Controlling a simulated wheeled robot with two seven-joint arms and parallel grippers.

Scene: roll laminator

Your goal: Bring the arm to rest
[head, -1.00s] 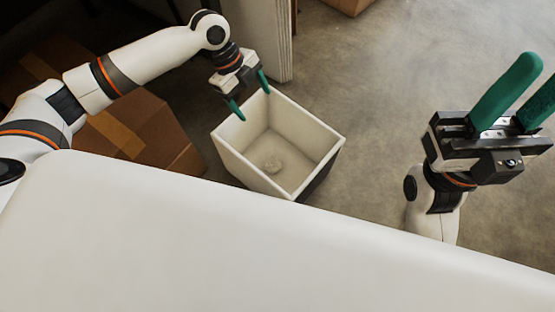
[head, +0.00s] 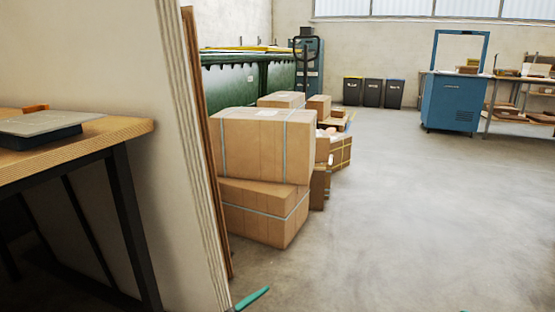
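Only one green finger of my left gripper (head: 252,298) shows, at the bottom edge of the head view, beside the foot of the pale wall panel. Its other finger is not visible, so I cannot tell how far it is open or whether it holds anything. The white square bin is not in view now.
A wooden-topped table (head: 130,130) and a pale wall panel (head: 185,160) stand close on the left. Strapped cartons (head: 262,150) are stacked behind the panel. A blue machine (head: 450,103) stands far right. The concrete floor (head: 400,220) at centre right is clear.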

